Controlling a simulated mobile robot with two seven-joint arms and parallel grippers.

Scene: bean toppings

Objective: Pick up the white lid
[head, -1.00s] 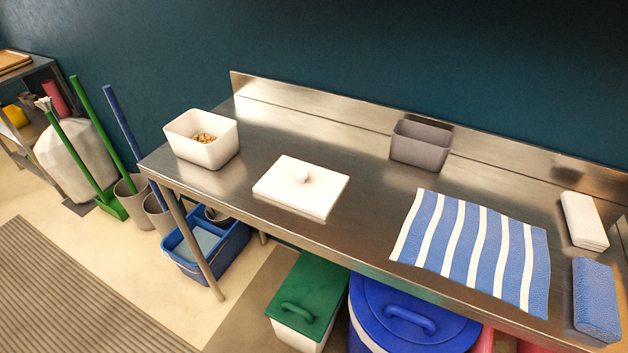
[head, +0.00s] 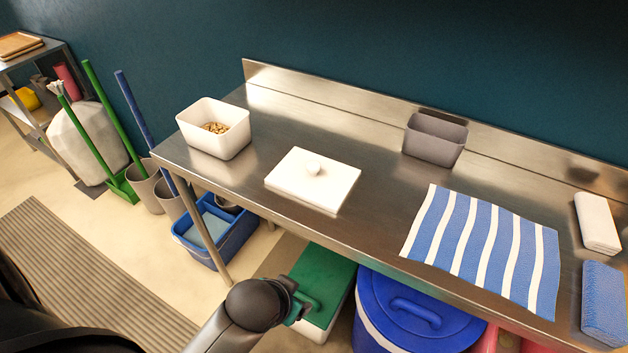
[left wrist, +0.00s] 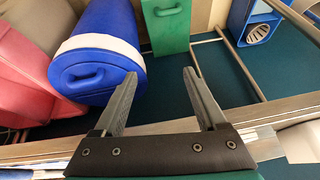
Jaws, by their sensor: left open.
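The white lid (head: 290,180), a flat square with a round knob on top, lies on the steel table (head: 375,190) near its front edge, left of the middle. My left arm comes in at the bottom of the head view, in front of and below the table edge, apart from the lid. In the left wrist view my left gripper (left wrist: 159,74) is open, with nothing between its fingers. A pale surface at that view's lower right edge is cut off; I cannot tell what it is. My right gripper is not in view.
A white container (head: 236,140) with beans stands left of the lid. A grey container (head: 435,140) and a striped cloth (head: 441,228) are to the right. A green-lidded bin (head: 325,272) and a blue bin (head: 440,330) stand under the front edge. The table around the lid is clear.

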